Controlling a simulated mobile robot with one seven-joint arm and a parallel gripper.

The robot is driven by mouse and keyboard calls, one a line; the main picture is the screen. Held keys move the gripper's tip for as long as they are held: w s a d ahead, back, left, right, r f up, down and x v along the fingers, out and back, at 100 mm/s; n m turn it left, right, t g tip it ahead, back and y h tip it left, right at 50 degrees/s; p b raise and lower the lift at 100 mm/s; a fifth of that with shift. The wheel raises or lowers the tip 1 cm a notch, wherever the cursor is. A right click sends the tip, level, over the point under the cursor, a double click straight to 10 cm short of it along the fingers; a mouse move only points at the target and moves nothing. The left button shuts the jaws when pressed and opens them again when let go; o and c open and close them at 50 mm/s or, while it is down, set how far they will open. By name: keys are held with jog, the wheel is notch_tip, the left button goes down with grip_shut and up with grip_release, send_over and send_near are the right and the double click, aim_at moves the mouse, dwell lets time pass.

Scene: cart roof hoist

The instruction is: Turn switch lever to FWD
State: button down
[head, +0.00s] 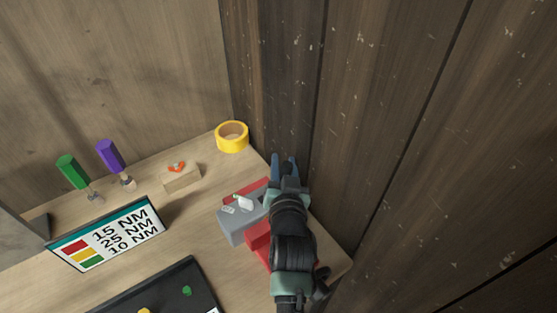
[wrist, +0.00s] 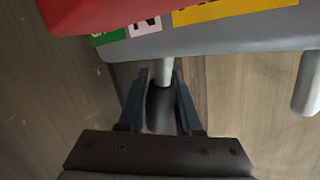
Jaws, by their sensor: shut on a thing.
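The grey switch box (head: 233,229) sits on the bench close to the dark plank wall, partly hidden by my arm. In the wrist view, its grey side (wrist: 225,38) carries green, white and yellow labels, cut off so that I cannot read them fully. The switch lever (wrist: 160,105) has a pale grey stem coming out of the box and a dark round grip. My gripper (wrist: 163,78) has its two blue fingers on either side of this grip and is shut on it. In the head view, my gripper (head: 283,163) is beside the box, near the wall; the lever is hidden there.
The plank wall (head: 390,120) stands close on the right. A yellow tape roll (head: 232,137), a small wooden block (head: 181,180), green (head: 73,171) and purple (head: 110,155) handled tools, a torque sign (head: 108,237) and a dark tray (head: 165,288) occupy the bench.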

jog(key=shift+w+d+f+m+g+y, duration=0.4)
jog(key=shift+d+f+m+g, duration=0.3)
jog(key=shift+m, duration=0.2)
jog(key=c, duration=0.6)
grip_release()
